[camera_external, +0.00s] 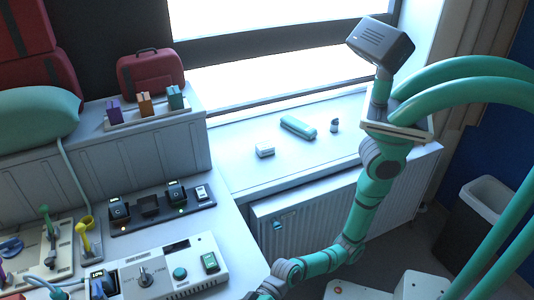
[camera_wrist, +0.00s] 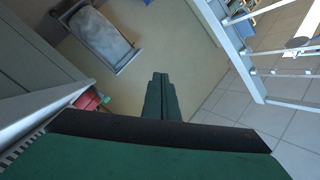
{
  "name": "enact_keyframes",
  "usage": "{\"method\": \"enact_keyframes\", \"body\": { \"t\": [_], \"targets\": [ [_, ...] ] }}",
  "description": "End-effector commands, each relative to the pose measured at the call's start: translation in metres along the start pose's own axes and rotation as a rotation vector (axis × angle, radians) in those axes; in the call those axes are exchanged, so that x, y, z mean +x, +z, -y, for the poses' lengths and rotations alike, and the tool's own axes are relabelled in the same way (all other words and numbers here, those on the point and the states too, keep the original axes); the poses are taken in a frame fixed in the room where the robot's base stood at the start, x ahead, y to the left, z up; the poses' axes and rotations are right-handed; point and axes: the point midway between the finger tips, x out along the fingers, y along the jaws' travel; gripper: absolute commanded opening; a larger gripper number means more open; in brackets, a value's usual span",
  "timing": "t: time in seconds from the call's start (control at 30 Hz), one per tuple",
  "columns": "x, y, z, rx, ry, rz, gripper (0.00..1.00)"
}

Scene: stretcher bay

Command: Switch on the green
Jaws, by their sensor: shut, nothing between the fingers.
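A white control panel (camera_external: 150,281) lies at the lower left in the external view. No switch shows in that view.
A radiator (camera_external: 340,205) stands under the window sill, which holds small items. A bin (camera_external: 480,220) is at the right. A shelf with coloured blocks (camera_external: 145,105) is behind the panel. The wrist view shows a grey stretcher (camera_wrist: 98,35) and a white metal frame (camera_wrist: 235,50).

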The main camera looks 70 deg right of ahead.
Motion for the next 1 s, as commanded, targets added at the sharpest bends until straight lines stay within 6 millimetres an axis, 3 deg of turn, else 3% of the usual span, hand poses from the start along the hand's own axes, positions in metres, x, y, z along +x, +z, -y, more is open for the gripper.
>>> {"method": "enact_keyframes", "body": {
  "t": [0.2, 0.5, 0.77, 1.0],
  "targets": [
    [0.028, -0.022, 0.013, 0.005, -0.035, 0.117, 0.00],
    [0.048, -0.045, 0.024, -0.014, -0.039, 0.303, 0.00],
    [0.050, -0.065, 0.024, -0.055, 0.003, 0.474, 0.00],
    [0.038, -0.086, 0.015, -0.100, 0.083, 0.634, 0.00]
  ]
}}
